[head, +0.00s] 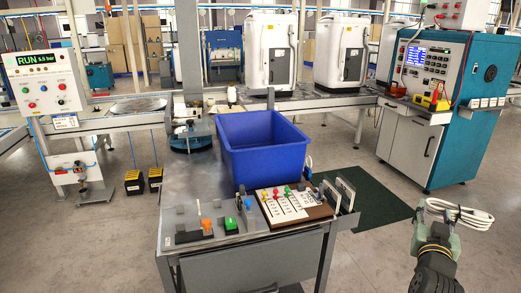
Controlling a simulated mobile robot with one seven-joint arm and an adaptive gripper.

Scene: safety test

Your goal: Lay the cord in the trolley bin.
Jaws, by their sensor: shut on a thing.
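My gripper (437,215) is at the lower right of the head view, raised in front of the floor to the right of the metal trolley. It is shut on a white coiled cord (466,216), whose loops stick out to the right of the fingers. The blue bin (263,160) stands on the trolley (185,182) toward its back right. The bin is to the left of my gripper and well apart from it. Its upper inside shows and its floor is hidden behind the front wall.
A board with coloured pegs (295,205) and upright plates (345,193) stand at the trolley's front right, between my gripper and the bin. Small coloured blocks lie at the front left. A dark mat (375,207) lies on the floor. A teal cabinet (455,130) stands behind.

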